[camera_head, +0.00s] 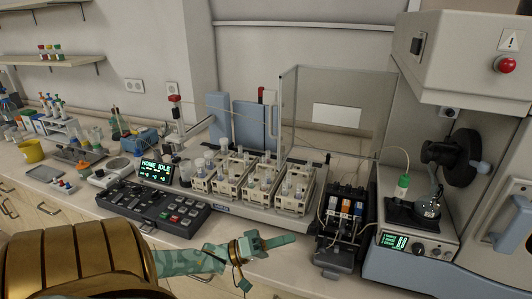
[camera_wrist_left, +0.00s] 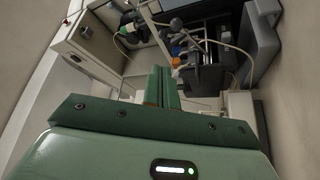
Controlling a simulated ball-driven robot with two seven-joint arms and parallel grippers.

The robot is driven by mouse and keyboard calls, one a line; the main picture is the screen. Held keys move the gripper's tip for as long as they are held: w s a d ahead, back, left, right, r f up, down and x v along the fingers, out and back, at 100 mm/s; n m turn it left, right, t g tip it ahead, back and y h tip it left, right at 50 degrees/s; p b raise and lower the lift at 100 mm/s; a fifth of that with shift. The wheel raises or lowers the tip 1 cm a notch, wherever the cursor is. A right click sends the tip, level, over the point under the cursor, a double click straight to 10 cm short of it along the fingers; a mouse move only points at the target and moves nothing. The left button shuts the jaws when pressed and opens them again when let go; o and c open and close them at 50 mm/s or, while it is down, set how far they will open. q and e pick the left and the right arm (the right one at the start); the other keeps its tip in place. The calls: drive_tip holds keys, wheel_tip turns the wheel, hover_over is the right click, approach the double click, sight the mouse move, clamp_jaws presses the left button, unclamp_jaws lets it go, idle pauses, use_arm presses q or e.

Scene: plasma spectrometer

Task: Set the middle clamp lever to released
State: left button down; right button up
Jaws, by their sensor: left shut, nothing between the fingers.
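The black pump block (camera_head: 341,235) stands on the bench right of centre, with blue, orange and pale clamp parts side by side on its top. The middle clamp part, orange (camera_head: 346,208), is small, and I cannot tell its lever position. In the left wrist view the pump (camera_wrist_left: 205,78) shows beyond the fingers, with an orange part (camera_wrist_left: 176,62) on it. My left gripper (camera_head: 290,240) is green, shut and empty. It points right, to the left of the pump and apart from it. My right gripper is in neither view.
A sample tray with several white racks (camera_head: 263,185) stands left of the pump, and a black keypad panel (camera_head: 155,207) lies further left. The spectrometer unit (camera_head: 420,243) with a glass flask (camera_head: 428,207) stands right. Thin tubes run from the pump. The bench front is partly free.

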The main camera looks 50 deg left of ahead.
use_arm(q)
drive_tip(key=v, duration=0.5)
drive_tip(key=shift+s, duration=0.1)
drive_tip(key=w+a+r+m+g+h+b, duration=0.2)
drive_tip(key=w+r+m+g+b, duration=0.2)
drive_tip(key=w+b, duration=0.4)
wheel_tip(320, 180, up, 2)
drive_tip(key=shift+w+a+r+g+h, duration=0.3)
drive_tip(key=shift+w+g+h, duration=0.15)
drive_tip(key=shift+w, duration=0.25)
drive_tip(key=shift+w+f, duration=0.1)
